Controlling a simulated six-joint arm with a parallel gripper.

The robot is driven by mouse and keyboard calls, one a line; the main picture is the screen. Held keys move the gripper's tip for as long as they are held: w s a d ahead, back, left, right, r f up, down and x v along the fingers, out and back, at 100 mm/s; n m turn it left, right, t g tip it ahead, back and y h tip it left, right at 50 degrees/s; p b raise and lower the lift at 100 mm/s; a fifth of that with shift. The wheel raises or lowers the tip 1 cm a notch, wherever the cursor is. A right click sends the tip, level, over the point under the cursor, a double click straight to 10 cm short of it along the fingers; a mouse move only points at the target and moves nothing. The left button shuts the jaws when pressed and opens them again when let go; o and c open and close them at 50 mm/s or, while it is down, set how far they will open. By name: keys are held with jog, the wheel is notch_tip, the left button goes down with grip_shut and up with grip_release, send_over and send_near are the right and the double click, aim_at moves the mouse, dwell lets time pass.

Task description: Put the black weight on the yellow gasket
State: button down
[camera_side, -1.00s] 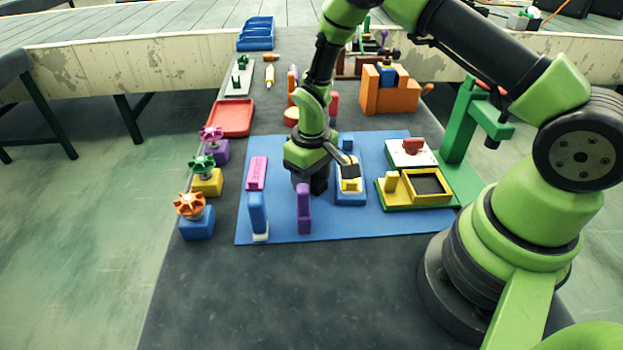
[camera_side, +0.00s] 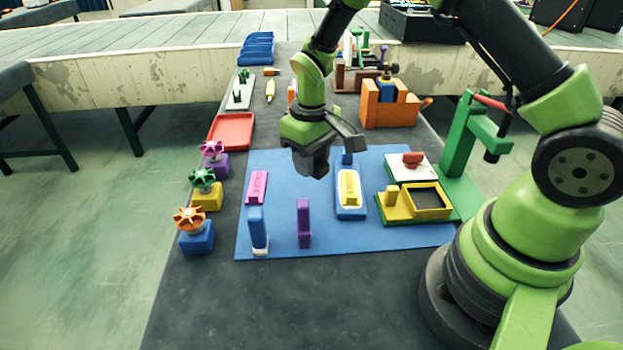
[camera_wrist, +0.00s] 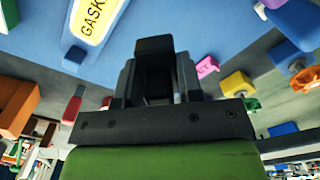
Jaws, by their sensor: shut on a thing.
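The yellow gasket (camera_side: 349,187) lies on a white-edged base in the blue holder on the blue mat. Its lettered face also shows at the top left of the wrist view (camera_wrist: 95,18). My gripper (camera_side: 311,163) is above the mat, to the left of the gasket and apart from it. It is shut on the black weight (camera_wrist: 154,46), a dark block standing out between the fingers in the wrist view. In the side view the weight is hard to tell from the dark fingers.
A purple upright block (camera_side: 304,222), a blue upright block (camera_side: 257,229) and a pink piece (camera_side: 257,187) stand around the mat's left part. A yellow tray (camera_side: 430,199) and a green press (camera_side: 460,150) are to the right. Valve handles line the left edge.

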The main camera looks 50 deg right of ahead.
jog(key=shift+s+a+r, duration=0.1)
jog(key=shift+s+r, duration=0.1)
jog(key=shift+r, duration=0.35)
jog(key=shift+s+r, duration=0.15)
jog(key=shift+r, duration=0.35)
jog(key=s+a+n, duration=0.2)
jog(key=s+n, duration=0.6)
jog(key=s, duration=0.2)
jog(key=n, duration=0.1)
send_over(353, 238)
notch_tip(353, 238, down, 5)
jog(key=shift+r, duration=0.15)
jog(key=shift+f, duration=2.45)
jog(key=shift+f, duration=0.15)
jog(key=c, duration=0.8)
grip_release()
